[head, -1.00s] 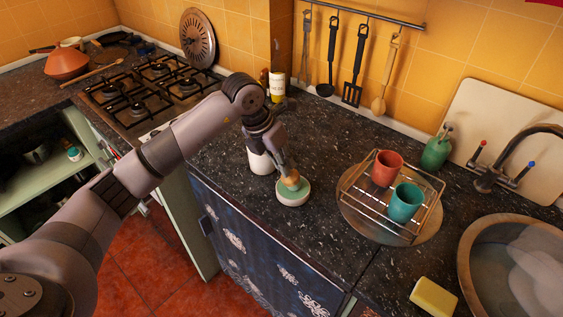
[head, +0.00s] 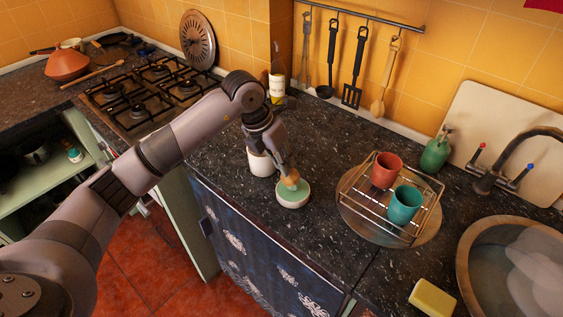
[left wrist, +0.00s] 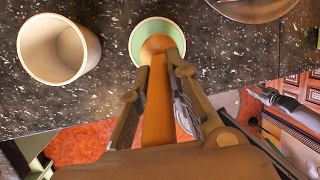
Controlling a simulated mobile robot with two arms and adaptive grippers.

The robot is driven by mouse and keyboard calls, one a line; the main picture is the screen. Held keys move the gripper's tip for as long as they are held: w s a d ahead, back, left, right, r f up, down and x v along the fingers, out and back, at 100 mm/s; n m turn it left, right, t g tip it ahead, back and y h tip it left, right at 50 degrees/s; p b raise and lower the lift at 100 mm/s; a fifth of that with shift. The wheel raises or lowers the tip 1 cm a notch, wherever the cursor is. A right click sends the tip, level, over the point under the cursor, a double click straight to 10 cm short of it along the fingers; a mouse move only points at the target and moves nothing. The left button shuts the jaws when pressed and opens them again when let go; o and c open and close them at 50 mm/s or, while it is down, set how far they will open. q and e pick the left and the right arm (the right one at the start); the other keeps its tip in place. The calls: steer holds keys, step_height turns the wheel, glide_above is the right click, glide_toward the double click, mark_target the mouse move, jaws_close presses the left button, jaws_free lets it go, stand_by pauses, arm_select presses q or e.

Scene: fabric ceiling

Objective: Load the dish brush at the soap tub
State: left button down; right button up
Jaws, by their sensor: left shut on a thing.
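The soap tub (head: 292,199) is a low white bowl with a green inside, on the dark speckled counter near its front edge. It also shows at the top of the left wrist view (left wrist: 136,48). My left gripper (head: 287,170) is shut on the wooden handle of the dish brush (left wrist: 158,105). The brush points down and its head end is at the soap in the tub; its bristles are hidden, so I cannot tell how deep they sit.
A white cup-like crock (head: 260,164) stands just left of the tub. A wire rack (head: 358,208) with a red cup (head: 386,170) and a teal cup (head: 404,204) is to the right. The sink (head: 470,258) and a yellow sponge (head: 433,298) are farther right.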

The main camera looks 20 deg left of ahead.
arm_select(q)
steer(key=shift+r+p, duration=1.45)
steer(key=shift+r, duration=1.45)
